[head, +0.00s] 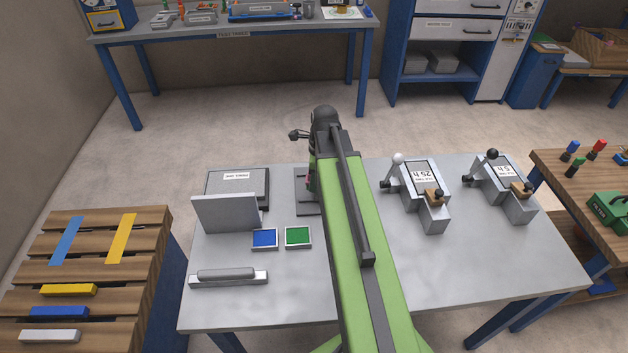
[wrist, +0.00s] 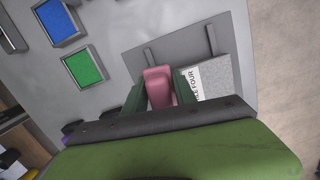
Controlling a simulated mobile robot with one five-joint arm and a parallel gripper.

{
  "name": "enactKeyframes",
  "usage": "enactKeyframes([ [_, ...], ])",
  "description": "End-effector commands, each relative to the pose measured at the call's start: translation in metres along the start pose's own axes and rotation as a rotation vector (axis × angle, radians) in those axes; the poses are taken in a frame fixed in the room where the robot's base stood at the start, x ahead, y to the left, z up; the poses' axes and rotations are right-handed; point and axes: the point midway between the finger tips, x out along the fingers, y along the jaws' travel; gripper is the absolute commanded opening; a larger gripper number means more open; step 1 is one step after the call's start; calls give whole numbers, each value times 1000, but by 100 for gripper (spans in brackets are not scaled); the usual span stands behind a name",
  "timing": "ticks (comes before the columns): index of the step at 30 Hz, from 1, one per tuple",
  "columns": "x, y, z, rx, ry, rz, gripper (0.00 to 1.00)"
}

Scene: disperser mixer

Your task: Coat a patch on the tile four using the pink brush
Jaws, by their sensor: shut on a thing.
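In the wrist view my gripper (wrist: 160,98) is shut on the pink brush (wrist: 158,84), between its two green fingers. The grey tile four (wrist: 218,78), with a white label reading "TILE FOUR", lies just right of the brush. It is partly covered by my gripper. I cannot tell whether the brush touches the tile or whether the tile has a coated patch.
A blue square tray (head: 264,238) and a green one (head: 298,236) sit left of my arm, near an upright grey panel (head: 227,213). Two lever devices (head: 424,200) (head: 507,190) stand right. A slatted wooden stand (head: 85,270) is at left. The table's front right is clear.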

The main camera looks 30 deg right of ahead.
Motion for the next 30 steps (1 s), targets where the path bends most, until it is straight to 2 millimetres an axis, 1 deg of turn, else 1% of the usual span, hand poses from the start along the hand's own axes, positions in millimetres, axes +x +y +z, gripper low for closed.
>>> enactKeyframes([
  [1, -13, 0, 2, 0, 0, 0, 0],
  [6, -32, 0, 4, 0, 0, 0, 0],
  [8, -34, 0, 4, 0, 0, 0, 0],
  [17, -32, 0, 4, 0, 0, 0, 0],
  [20, -40, 0, 5, 0, 0, 0, 0],
  [24, -57, 0, 7, 0, 0, 0, 0],
  [26, -62, 0, 7, 0, 0, 0, 0],
  [30, -62, 0, 7, 0, 0, 0, 0],
])
